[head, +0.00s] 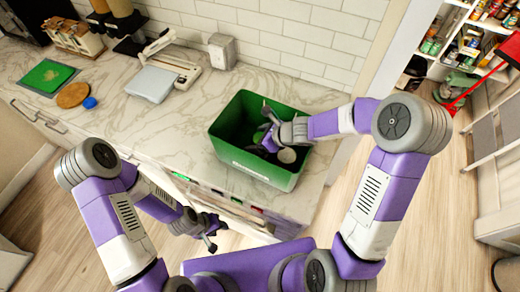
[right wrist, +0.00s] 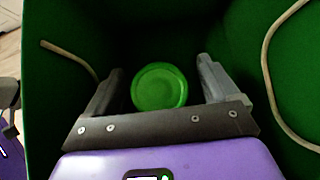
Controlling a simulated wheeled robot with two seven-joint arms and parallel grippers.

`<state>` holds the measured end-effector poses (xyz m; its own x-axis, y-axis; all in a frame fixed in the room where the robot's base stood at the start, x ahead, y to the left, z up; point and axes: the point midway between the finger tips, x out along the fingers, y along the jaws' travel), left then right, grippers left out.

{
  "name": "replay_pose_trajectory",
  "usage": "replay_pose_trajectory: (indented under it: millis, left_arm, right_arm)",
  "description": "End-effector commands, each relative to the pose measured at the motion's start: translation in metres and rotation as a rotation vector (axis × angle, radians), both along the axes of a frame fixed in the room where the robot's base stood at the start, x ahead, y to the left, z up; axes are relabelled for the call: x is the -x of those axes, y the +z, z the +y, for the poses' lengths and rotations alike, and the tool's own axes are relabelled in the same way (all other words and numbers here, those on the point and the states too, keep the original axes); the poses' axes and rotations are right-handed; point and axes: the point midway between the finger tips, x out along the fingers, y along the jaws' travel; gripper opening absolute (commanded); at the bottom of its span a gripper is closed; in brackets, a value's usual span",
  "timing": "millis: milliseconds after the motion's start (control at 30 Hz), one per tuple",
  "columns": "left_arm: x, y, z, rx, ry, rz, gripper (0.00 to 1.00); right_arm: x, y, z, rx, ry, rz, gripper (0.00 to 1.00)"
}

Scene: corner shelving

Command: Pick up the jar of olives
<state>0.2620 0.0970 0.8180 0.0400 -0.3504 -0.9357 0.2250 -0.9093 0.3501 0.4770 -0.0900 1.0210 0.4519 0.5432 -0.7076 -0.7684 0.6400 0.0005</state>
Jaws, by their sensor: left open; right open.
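A round green lid (right wrist: 159,87), seen from above, lies inside the green bin (head: 228,158). It may be the top of the jar of olives; its sides and label are hidden. My right gripper (right wrist: 160,75) is open inside the bin, with one finger on each side of the lid and visible gaps between. In the head view my right gripper (head: 268,138) reaches down into the bin and partly hides what is there. My left gripper (head: 211,236) is open and empty, low in front of the counter.
The bin walls rise close around my right gripper, and a cord-like handle (right wrist: 268,70) hangs at the right wall. A scale (head: 152,84) and a cutting board (head: 47,76) stand further left.

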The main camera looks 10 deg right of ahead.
Motion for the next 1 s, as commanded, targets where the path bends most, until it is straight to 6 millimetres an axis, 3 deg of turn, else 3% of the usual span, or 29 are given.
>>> replay_pose_trajectory:
  millis: [300,800,1000]
  left_arm:
    - [0.0,-0.0018,0.0,0.0,0.0,0.0,0.43]
    - [0.0,-0.0019,-0.0001,0.0,0.0,0.0,0.43]
    - [-0.0001,-0.0018,0.0,0.0,0.0,0.0,0.43]
  right_arm:
    - [-0.0026,-0.0031,0.0033,0.0,-0.001,0.0,0.87]
    - [-0.0024,-0.0033,0.0031,0.0,-0.001,0.001,0.11]
    - [-0.0028,-0.0025,0.0034,0.0,-0.001,-0.001,0.1]
